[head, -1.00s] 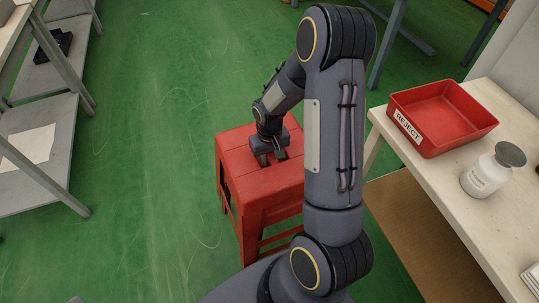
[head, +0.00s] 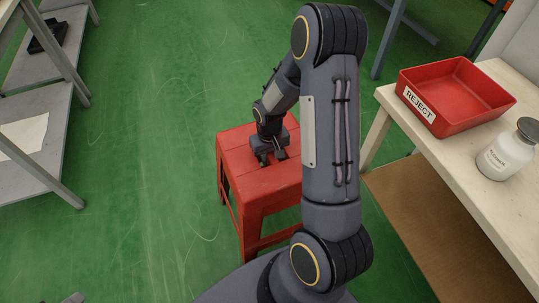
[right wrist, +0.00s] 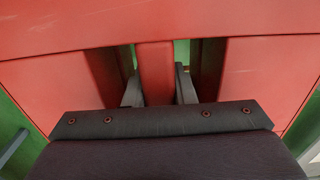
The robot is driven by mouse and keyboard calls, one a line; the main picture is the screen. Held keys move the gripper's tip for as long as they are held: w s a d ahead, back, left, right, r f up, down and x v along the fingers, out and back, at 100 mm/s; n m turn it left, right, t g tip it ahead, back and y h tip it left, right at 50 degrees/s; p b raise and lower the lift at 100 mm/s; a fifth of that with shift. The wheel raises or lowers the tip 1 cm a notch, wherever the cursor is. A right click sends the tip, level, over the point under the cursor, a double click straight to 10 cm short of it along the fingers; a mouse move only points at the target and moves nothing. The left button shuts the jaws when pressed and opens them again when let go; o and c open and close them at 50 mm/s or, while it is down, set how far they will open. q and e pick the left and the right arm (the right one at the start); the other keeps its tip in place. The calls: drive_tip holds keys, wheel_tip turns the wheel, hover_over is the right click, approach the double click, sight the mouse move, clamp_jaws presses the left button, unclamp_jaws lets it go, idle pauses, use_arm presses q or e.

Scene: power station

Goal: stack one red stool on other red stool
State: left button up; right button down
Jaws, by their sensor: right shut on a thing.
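One red stool (head: 250,187) stands upright in the middle of the head view, partly hidden behind my right arm. My right gripper (head: 273,158) points down at the top of its seat. In the right wrist view, the fingers of my right gripper (right wrist: 159,88) close on a narrow red bar (right wrist: 156,72) of the stool between two openings. Whether the stool's feet touch the floor is hard to tell. I see no second red stool. My left gripper does not show.
A pale table (head: 470,170) at the right bears a red REJECT tray (head: 430,117) and a white bottle (head: 503,157). A grey shelf unit (head: 62,177) stands at the left. Green floor (head: 150,170) between shelf and stool is clear.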

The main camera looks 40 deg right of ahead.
drive_tip(key=c, duration=1.2)
unclamp_jaws()
drive_tip(key=shift+o, duration=0.4)
wheel_tip(320, 180, up, 7)
drive_tip(key=shift+f+p, duration=0.1)
drive_tip(key=shift+p, duration=1)
drive_tip(key=shift+r, duration=0.55)
